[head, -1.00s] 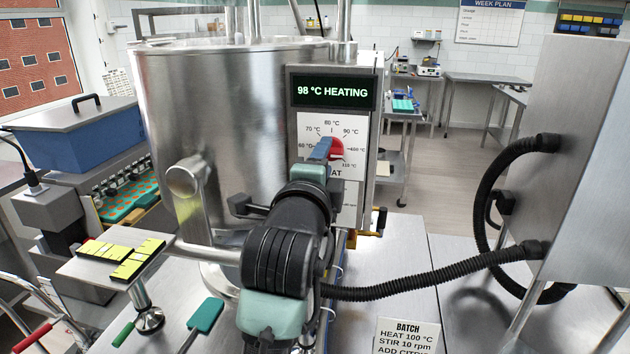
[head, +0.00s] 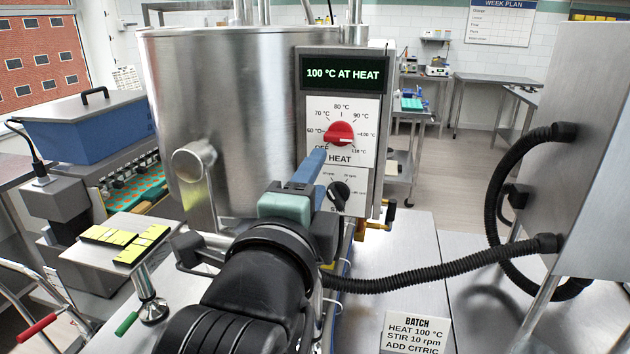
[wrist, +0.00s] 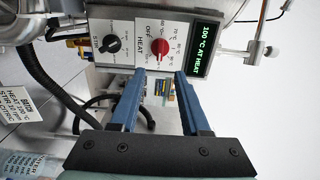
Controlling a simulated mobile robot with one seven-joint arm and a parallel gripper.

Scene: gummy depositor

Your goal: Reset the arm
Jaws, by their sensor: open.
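My gripper (head: 312,168) is in front of the kettle's control panel (head: 370,185), below and left of the red heat knob (head: 341,134). In the wrist view my gripper's two blue fingers (wrist: 160,78) are apart with nothing between them, and the red knob (wrist: 159,47) lies beyond their tips, clear of them. The display (head: 343,73) reads 100 °C AT HEAT. The black lower knob (head: 338,193) is just right of my fingers, partly hidden in the head view; it also shows in the wrist view (wrist: 112,44).
The steel kettle (head: 235,110) stands left of the panel. A black hose (head: 440,265) runs to a steel cabinet (head: 595,150) at right. A batch card (head: 415,335) stands on the table. Yellow-and-black strips (head: 125,240) lie on a small plate at left.

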